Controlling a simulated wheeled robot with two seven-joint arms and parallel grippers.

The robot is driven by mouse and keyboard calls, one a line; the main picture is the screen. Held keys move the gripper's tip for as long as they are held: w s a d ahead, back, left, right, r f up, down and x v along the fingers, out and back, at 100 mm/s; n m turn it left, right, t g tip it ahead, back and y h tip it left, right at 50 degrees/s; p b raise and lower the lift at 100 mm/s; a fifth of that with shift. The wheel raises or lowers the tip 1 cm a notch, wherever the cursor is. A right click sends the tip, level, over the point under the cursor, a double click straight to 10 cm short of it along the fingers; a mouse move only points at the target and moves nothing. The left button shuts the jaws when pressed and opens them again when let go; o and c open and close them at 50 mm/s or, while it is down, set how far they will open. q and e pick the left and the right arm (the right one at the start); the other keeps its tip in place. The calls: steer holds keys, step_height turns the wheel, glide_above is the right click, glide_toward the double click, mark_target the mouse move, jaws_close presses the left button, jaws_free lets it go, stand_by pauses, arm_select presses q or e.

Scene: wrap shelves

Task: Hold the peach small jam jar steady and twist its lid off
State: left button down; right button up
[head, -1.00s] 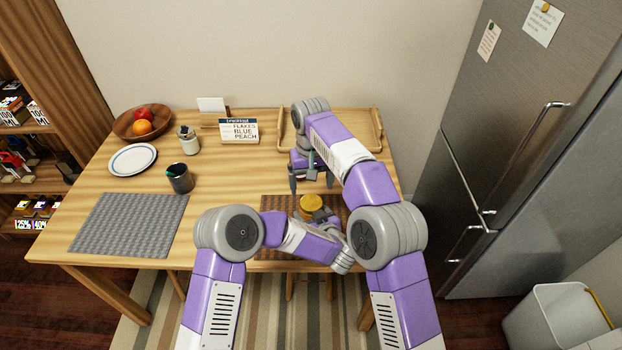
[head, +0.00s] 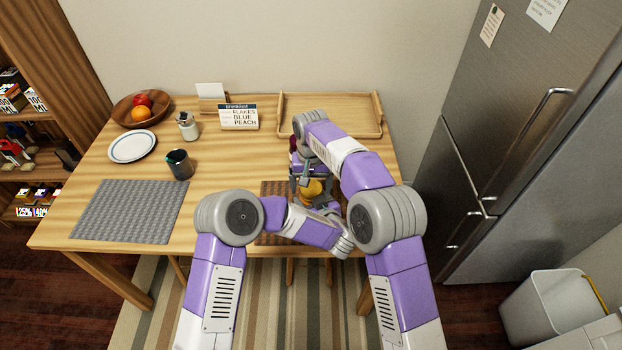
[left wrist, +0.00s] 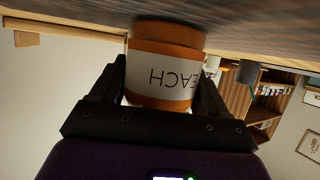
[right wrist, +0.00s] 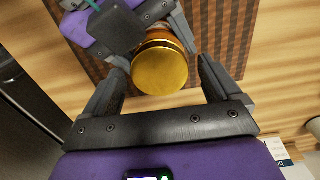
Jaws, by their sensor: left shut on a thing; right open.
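The peach jam jar shows in the left wrist view (left wrist: 160,72) with a white label reading "EACH", upside down in that picture. My left gripper (left wrist: 165,85) is shut on the jar's body, one finger on each side. The gold lid (right wrist: 160,68) faces the right wrist camera. My right gripper (right wrist: 160,75) is open, its two fingers apart on either side of the lid, with gaps showing. In the head view the lid (head: 311,187) shows between my arms, partly covered by the right gripper.
A brown striped mat (right wrist: 223,30) lies under the jar. A grey mat (head: 130,211), a dark cup (head: 180,164), a plate (head: 132,146), a fruit bowl (head: 141,112), a breakfast sign (head: 239,117) and a wooden tray (head: 345,101) share the table. A fridge (head: 520,130) stands at right.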

steer(key=c, duration=1.1)
steer(key=n, duration=0.2)
steer(key=shift+n, duration=0.4)
steer(key=shift+r, duration=0.2)
steer(key=shift+r, duration=0.95)
